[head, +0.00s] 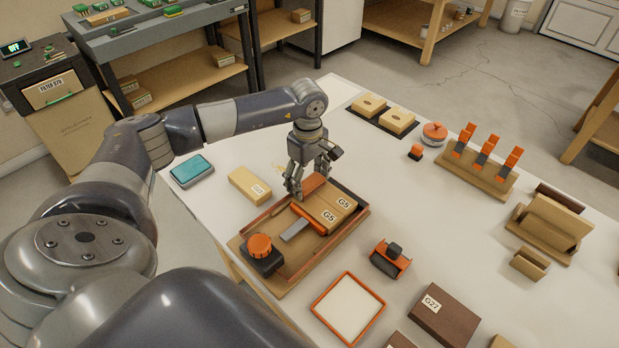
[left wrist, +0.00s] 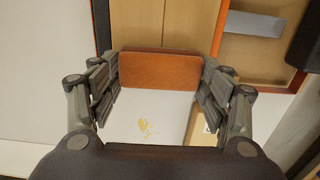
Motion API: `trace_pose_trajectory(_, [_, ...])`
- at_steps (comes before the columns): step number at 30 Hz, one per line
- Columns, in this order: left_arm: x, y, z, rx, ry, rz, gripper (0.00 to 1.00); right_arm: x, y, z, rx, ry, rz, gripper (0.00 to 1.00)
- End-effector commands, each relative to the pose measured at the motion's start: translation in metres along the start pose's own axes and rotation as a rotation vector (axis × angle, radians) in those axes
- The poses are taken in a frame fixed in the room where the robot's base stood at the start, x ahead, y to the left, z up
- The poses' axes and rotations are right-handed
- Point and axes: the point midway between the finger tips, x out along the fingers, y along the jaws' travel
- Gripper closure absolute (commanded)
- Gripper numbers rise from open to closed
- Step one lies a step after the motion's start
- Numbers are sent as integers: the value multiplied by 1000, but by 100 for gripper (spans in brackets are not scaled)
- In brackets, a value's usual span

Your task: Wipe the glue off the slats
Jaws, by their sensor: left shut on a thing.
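My left gripper (head: 296,190) points down over the far edge of a wooden tray (head: 360,222). In the left wrist view its fingers (left wrist: 160,88) are shut on a reddish-brown block (left wrist: 160,70); the block is partly hidden in the head view. Tan slats (head: 330,207) marked G5 lie side by side in the tray, just right of the gripper. An orange bar (head: 309,218) lies along their left end. Glue on the slats cannot be made out. Yellowish smears (left wrist: 145,128) show on the white table beyond the block. My right gripper is not in view.
In the tray, a grey plate (head: 295,231) and a dark block with an orange knob (head: 260,246) sit left of the slats. A tan block (head: 249,184) and a teal-topped box (head: 192,171) stand left. An orange-framed pad (head: 348,308) lies in front.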

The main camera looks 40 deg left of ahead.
Motion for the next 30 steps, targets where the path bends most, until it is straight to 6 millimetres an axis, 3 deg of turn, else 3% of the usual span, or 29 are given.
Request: trace_pose_trajectory(30, [0, -1, 41, 2, 1, -2, 48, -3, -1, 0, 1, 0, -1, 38])
